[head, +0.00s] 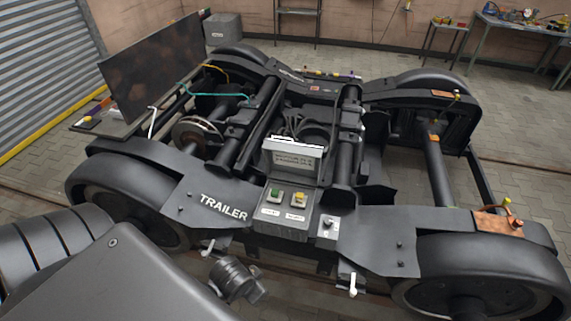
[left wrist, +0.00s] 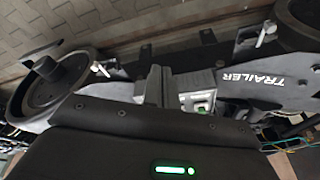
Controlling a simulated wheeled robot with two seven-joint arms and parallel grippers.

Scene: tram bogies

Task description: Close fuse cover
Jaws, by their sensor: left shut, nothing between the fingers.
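No part is clearly marked as a fuse cover. A large dark panel (head: 155,65) stands raised and tilted at the upper left, above a flat tray-like part (head: 125,125) with small coloured items. A grey box (head: 290,172) with a white upper edge and a blurred label stands at the bogie's middle. My left arm reaches in from the lower left. My left gripper (head: 245,280) is shut and empty, in front of the bogie near the TRAILER plate. Its fingers also show in the left wrist view (left wrist: 158,85). My right gripper is not in view.
A control block (head: 283,213) with a green button (head: 275,193), a yellow button (head: 299,197) and a switch (head: 327,223) sits below the grey box. Black wheels (head: 485,275) flank the frame. White-tipped levers (head: 353,284) hang at the front edge. Worktables stand far back right.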

